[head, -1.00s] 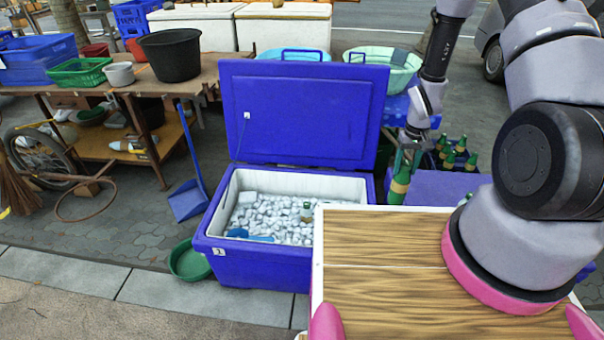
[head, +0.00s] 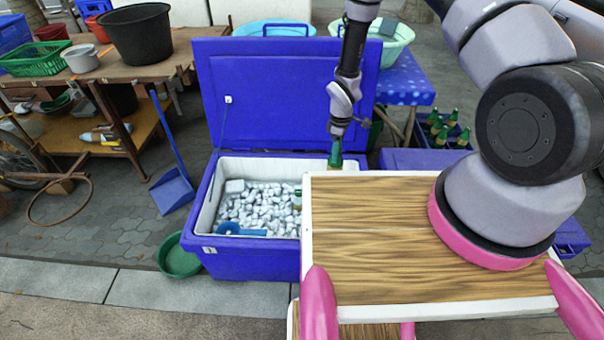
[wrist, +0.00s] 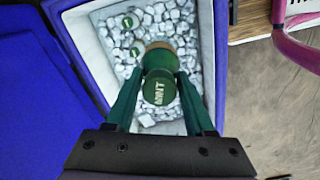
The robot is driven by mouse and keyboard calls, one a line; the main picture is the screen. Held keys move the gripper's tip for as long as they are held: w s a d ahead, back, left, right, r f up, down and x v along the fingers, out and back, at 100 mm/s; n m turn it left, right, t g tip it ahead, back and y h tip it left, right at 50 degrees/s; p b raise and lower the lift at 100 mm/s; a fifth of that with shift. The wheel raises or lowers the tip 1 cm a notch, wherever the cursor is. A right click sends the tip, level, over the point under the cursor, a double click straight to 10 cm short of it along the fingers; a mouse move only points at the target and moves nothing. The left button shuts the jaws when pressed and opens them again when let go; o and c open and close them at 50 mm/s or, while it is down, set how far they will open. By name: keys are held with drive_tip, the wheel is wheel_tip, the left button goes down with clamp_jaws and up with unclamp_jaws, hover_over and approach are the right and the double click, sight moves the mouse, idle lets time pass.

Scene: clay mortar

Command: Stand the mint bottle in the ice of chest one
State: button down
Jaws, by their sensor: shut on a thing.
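My gripper (wrist: 158,76) is shut on the mint bottle (wrist: 163,95), whose green cap reads MINT in the wrist view. The bottle is seen from above, over the ice. In the head view my gripper (head: 336,140) points down at the right part of chest one (head: 228,262), a blue chest marked 1 with its lid up. White ice (head: 262,203) fills the chest. Two other green-capped bottles (wrist: 127,22) (wrist: 134,52) stand in the ice, apart from the held one.
A blue scoop (head: 240,229) lies on the ice at the front left. The raised lid (head: 285,95) stands behind the opening. A crate of green bottles (head: 440,132) is at the right. A green basin (head: 178,257) and a blue dustpan (head: 172,190) are left of the chest.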

drive_tip(key=s+a+f+n, duration=0.3)
drive_tip(key=a+f+n, duration=0.5)
drive_tip(key=a, duration=0.4)
wheel_tip(320, 180, down, 26)
drive_tip(key=n, duration=0.1)
drive_tip(key=shift+r+n, duration=0.25)
drive_tip(key=shift+n, duration=0.15)
idle(0.5)
idle(0.5)
unclamp_jaws()
drive_tip(key=shift+f, duration=0.1)
wheel_tip(320, 180, up, 27)
idle(2.1)
